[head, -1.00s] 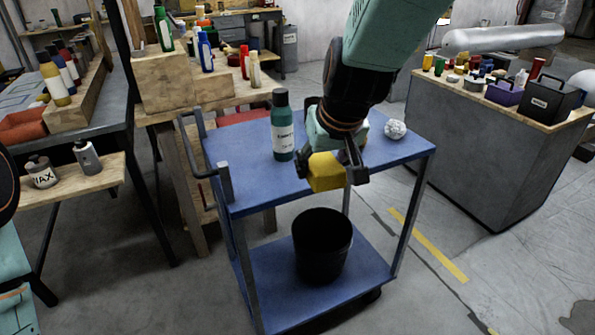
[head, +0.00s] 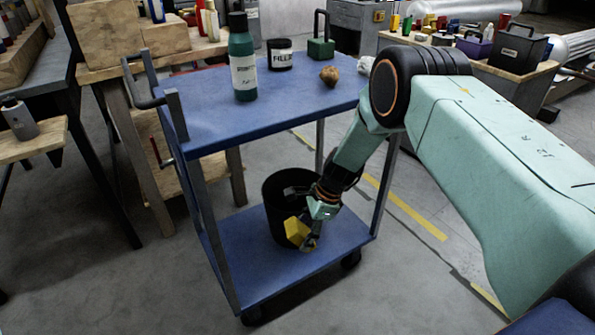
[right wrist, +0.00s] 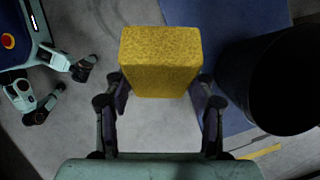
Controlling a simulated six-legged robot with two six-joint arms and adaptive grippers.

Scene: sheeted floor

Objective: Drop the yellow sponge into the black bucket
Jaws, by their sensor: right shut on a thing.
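The yellow sponge (head: 296,231) is held in my right gripper (head: 308,240), low down at the cart's lower shelf. In the right wrist view the sponge (right wrist: 160,62) sits between both fingers. The black bucket (head: 275,212) stands upright on the lower shelf. In the head view the sponge and gripper overlap the bucket's front side, below its rim. In the right wrist view the bucket (right wrist: 275,85) is to the right, with a gap between it and the sponge. My left gripper is not seen in the head view.
Cart posts flank the bucket. The lower shelf (head: 240,262) is bare around it.

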